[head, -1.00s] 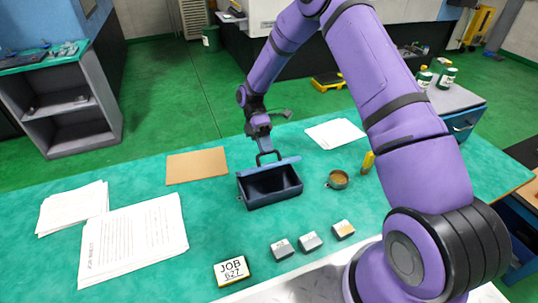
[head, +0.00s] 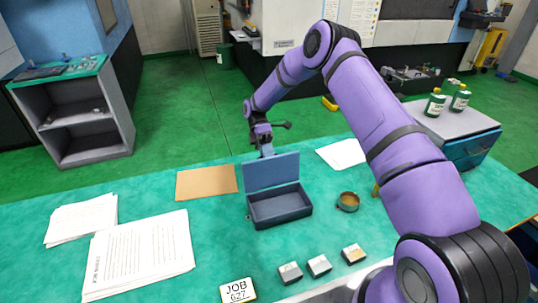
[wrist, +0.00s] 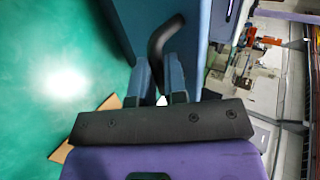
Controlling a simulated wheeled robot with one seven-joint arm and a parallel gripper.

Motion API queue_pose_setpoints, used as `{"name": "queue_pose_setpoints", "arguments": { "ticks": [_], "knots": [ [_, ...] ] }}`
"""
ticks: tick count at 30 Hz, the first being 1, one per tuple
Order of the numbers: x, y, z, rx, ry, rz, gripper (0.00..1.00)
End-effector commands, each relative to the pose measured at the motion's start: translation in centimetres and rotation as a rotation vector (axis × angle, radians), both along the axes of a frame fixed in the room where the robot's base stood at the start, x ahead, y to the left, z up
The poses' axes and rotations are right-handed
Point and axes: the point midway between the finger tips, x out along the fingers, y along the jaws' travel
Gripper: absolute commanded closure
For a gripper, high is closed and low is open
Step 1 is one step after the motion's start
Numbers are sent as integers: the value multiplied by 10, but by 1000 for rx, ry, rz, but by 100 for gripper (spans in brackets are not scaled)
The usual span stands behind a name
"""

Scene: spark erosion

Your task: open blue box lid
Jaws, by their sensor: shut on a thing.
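The blue box (head: 281,208) stands on the green bench in the head view, its tray open and seemingly empty inside. Its lid (head: 271,171) stands about upright along the back edge. My gripper (head: 267,150) is behind the top of the lid and partly hidden by it. In the wrist view the gripper fingers (wrist: 158,78) are closed around the dark curved handle (wrist: 163,36) of the lid. The blue lid (wrist: 190,22) shows beside the handle there.
A small round bowl (head: 348,201) stands right of the box. A brown board (head: 206,182) and papers (head: 139,254) lie to the left. Several small blocks (head: 319,265) and a JOB 627 sign (head: 238,290) are in front. More paper (head: 341,154) lies behind right.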

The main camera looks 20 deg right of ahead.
Motion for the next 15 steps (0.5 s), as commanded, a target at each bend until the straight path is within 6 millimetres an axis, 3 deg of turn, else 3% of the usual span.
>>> {"name": "queue_pose_setpoints", "arguments": {
  "ticks": [3, 15],
  "knots": [
    [0, 0, -8, 1, 10, 3, 100],
    [2, 0, -10, 2, 13, 5, 100]
  ]
}}
